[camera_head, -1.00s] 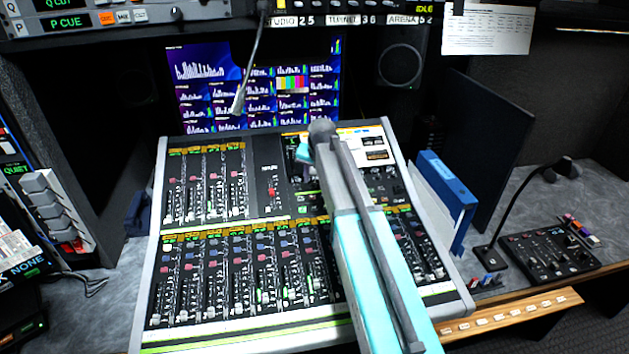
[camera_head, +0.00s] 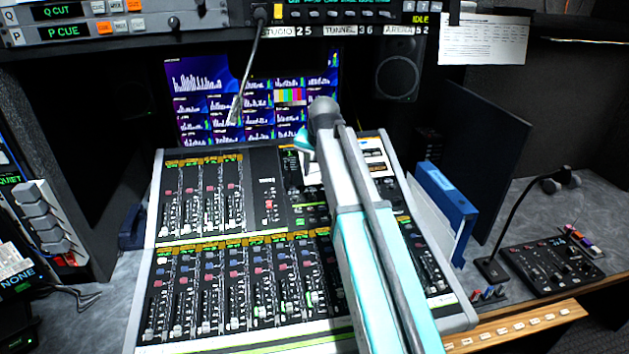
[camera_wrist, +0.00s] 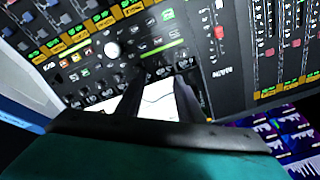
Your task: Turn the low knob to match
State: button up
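The mixing console (camera_head: 262,188) stands on the desk in front of me. The wrist view shows its control panel upside down, with a large pale round knob (camera_wrist: 112,50) and several small dark knobs (camera_wrist: 92,98). I cannot read which one is the low knob. My gripper (camera_wrist: 158,82) is over this panel, its two dark fingers apart with nothing held between them. A white display (camera_wrist: 158,106) shows between and behind the fingers. The large pale knob is just left of the fingers in the wrist view. In the head view my arm hides part of the panel and most of the gripper.
A gooseneck microphone (camera_head: 237,98) hangs down behind the console, before the monitor wall (camera_head: 195,85). A blue binder (camera_head: 447,205) stands at the right. Beyond it sits a small black panel (camera_head: 550,265) with its own gooseneck. Bare desk (camera_head: 545,190) shows at the right.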

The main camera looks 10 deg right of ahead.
jog(key=shift+v, duration=1.25)
